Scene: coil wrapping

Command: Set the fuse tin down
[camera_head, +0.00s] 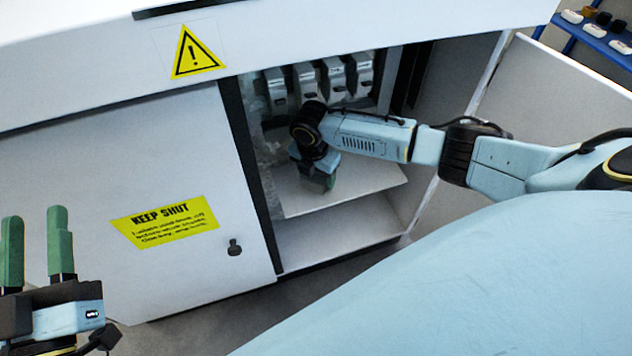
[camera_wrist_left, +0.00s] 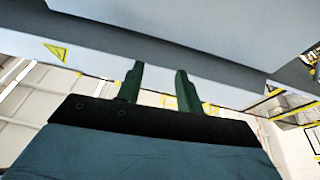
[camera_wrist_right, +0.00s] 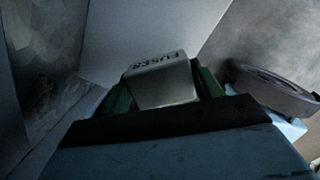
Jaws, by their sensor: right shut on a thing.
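The fuse tin (camera_wrist_right: 160,82) is a pale metal box with "FUSES" on its face, seen in the right wrist view. My right gripper (camera_wrist_right: 165,90) is shut on it, with a green finger on each side. In the head view my right gripper (camera_head: 318,182) is inside the open cabinet, over its white shelf (camera_head: 365,188). There the tin is hidden behind the gripper, and I cannot tell whether it touches the shelf. My left gripper (camera_head: 38,250) is open and empty, in front of the cabinet's closed left door; its fingers also show in the left wrist view (camera_wrist_left: 158,85).
Several grey units (camera_head: 318,78) hang at the back of the cabinet above the shelf. The closed door (camera_head: 130,200) bears a yellow "KEEP SHUT" label. The open door (camera_head: 540,100) stands to the right. A blue rack (camera_head: 600,35) with small items is at the far right.

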